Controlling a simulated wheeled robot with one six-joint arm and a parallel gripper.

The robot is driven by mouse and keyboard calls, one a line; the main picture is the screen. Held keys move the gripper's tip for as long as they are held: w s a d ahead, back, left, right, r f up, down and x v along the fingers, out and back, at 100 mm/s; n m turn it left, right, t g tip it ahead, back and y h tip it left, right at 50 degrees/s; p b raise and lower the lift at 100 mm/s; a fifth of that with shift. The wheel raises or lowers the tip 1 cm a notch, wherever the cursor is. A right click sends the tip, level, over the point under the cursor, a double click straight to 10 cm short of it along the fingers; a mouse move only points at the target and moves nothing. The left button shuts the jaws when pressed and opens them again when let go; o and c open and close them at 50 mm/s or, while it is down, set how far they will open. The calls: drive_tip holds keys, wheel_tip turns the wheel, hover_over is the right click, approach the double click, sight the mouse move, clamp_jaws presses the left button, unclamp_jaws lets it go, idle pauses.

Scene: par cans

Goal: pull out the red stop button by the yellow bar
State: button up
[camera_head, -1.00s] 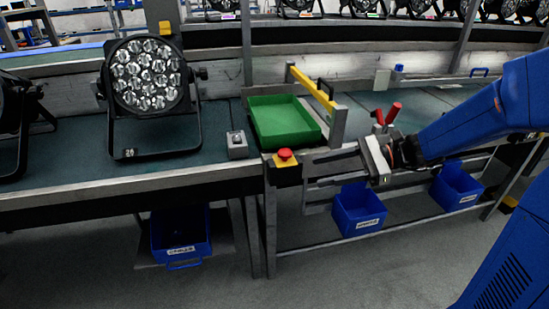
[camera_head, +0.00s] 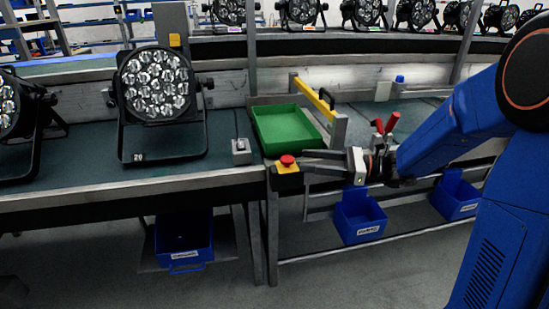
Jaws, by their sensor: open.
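The red stop button (camera_head: 287,160) sits on a yellow box (camera_head: 286,169) at the front corner of the bench, by the green tray. The yellow bar (camera_head: 314,98) runs beside the far right of the green tray, on a grey frame. My gripper (camera_head: 303,163) reaches in from the right with its fingers pointing left. It is open, and its fingertips are at the right side of the stop button. Whether the fingers touch the button or its box cannot be told from this view.
The green tray (camera_head: 286,129) lies behind the button. A small grey switch box (camera_head: 241,151) stands left of it. A par can (camera_head: 155,88) stands on the bench at left. Red-handled clamps (camera_head: 385,127) are behind my wrist. A blue bin (camera_head: 359,220) hangs below my gripper.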

sight(274, 166)
drive_tip(key=a, duration=0.7)
drive_tip(key=w+a, duration=0.1)
drive_tip(key=a, duration=0.3)
drive_tip(key=shift+w+a, duration=0.1)
